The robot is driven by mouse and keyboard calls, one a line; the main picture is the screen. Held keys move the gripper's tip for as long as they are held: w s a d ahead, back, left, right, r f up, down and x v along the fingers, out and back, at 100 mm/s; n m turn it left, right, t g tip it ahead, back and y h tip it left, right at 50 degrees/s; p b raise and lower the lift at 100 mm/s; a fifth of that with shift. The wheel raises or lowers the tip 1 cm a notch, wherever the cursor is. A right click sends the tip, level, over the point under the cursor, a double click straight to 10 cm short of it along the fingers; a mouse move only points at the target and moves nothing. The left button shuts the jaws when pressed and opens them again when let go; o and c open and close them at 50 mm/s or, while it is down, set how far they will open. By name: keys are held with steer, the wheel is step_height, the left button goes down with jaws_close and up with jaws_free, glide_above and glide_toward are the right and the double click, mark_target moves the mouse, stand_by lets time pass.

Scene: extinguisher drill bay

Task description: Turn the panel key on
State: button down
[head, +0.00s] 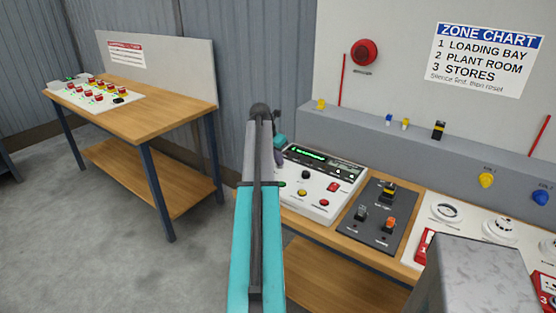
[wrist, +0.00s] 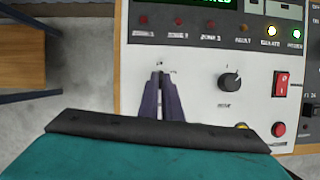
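The alarm panel (head: 318,172) is a pale box with a green-lit display, standing on the bench to the right of my arm. Its face also fills the right of the wrist view (wrist: 200,58). My gripper (wrist: 160,74) has its two dark fingers almost together over the panel face, left of the black knob (wrist: 231,80). In the head view my gripper (head: 279,150) is at the panel's left edge, partly behind my arm. The panel key is not clearly visible; the fingers cover that spot. I cannot tell whether they hold it or touch it.
A red rocker switch (wrist: 281,83) and a red button (wrist: 278,129) sit right of the knob. A dark switch plate (head: 376,218) lies beside the panel. Another wooden bench (head: 160,105) stands at left.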

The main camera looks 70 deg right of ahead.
steer(key=m, duration=0.2)
steer(key=m+g+p, duration=0.1)
steer(key=m, duration=0.1)
steer(key=m+g+y+p, duration=0.1)
steer(key=m, duration=0.1)
steer(key=shift+w+d+r, duration=0.2)
steer(key=shift+w+d, duration=0.15)
steer(key=shift+d, duration=0.05)
steer(key=m+y+p, duration=0.1)
steer(key=m, duration=0.3)
steer(key=shift+d+f+m+g+y+p, duration=0.1)
steer(key=shift+m+g+y+p, duration=0.2)
steer(key=shift+g+y+p, duration=0.1)
steer(key=c, duration=2)
jaws_free()
steer(key=b+v, duration=0.3)
steer(key=v, duration=1)
steer(key=shift+r, duration=0.35)
